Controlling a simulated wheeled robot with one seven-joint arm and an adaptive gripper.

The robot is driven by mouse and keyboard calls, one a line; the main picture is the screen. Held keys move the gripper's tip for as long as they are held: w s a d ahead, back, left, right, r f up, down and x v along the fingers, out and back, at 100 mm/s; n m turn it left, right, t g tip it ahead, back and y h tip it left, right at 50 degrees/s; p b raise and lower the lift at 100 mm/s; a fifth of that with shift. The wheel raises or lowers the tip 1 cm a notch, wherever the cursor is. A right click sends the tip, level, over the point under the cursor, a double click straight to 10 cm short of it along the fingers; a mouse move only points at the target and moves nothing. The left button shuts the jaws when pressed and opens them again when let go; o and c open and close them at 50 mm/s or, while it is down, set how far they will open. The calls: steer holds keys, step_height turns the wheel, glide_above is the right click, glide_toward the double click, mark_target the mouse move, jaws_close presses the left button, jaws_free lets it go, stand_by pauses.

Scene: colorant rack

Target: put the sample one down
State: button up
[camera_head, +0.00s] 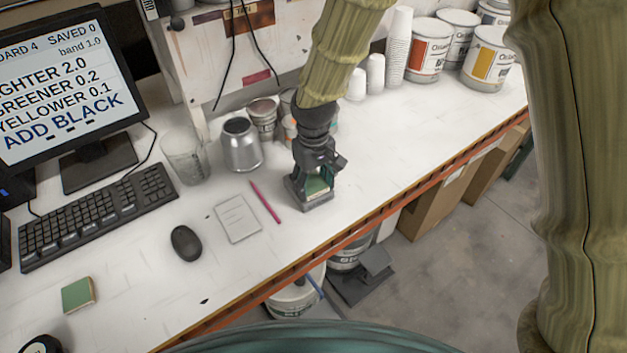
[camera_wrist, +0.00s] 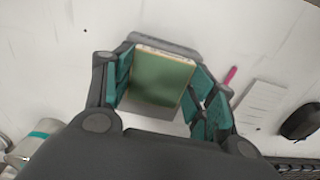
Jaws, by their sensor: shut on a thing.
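My gripper (camera_head: 316,172) points down over the white bench and is shut on a green sample block (camera_head: 318,187). In the wrist view the block (camera_wrist: 160,82) shows its green face and a pale top edge between the teal finger pads of my gripper (camera_wrist: 160,92). A flat grey plate (camera_head: 314,204) lies right under the block; it also shows in the wrist view (camera_wrist: 150,108). I cannot tell whether the block touches the plate. A second green sample block (camera_head: 77,295) lies flat at the front left of the bench.
A pink pen (camera_head: 265,202), a note sheet (camera_head: 237,219), a black mouse (camera_head: 186,243) and a keyboard (camera_head: 97,216) lie left of my gripper. A metal can (camera_head: 241,145) and a clear cup (camera_head: 185,155) stand behind. The bench's orange front edge (camera_head: 372,218) is close by.

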mark_target(313, 186)
steer(key=o, duration=0.9)
steer(key=shift+f, duration=0.1)
step_height(313, 186, up, 12)
steer(key=shift+r+b, duration=0.15)
steer(key=shift+b, duration=1)
